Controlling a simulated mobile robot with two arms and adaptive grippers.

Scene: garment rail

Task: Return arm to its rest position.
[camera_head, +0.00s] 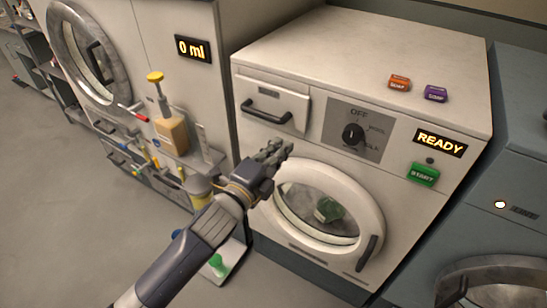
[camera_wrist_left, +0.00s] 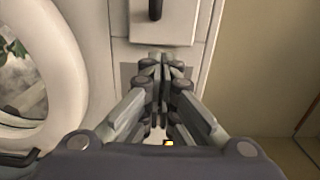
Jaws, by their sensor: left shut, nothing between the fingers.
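My left gripper (camera_head: 274,152) is in front of the white washing machine (camera_head: 362,40), just above the upper left of its round door (camera_head: 376,208) and below the drawer handle (camera_head: 268,112). In the left wrist view its fingers (camera_wrist_left: 163,65) are together with nothing between them. Part of the round door (camera_wrist_left: 58,70) shows at the left of the left wrist view. The arm comes in from the bottom left. My right gripper is in neither view.
A green item (camera_head: 328,209) shows behind the door glass. An orange block (camera_head: 399,82) and a purple block (camera_head: 435,93) sit on the machine's top. A pump bottle (camera_head: 172,132) stands left of my arm. Grey floor (camera_head: 60,190) is clear at the left.

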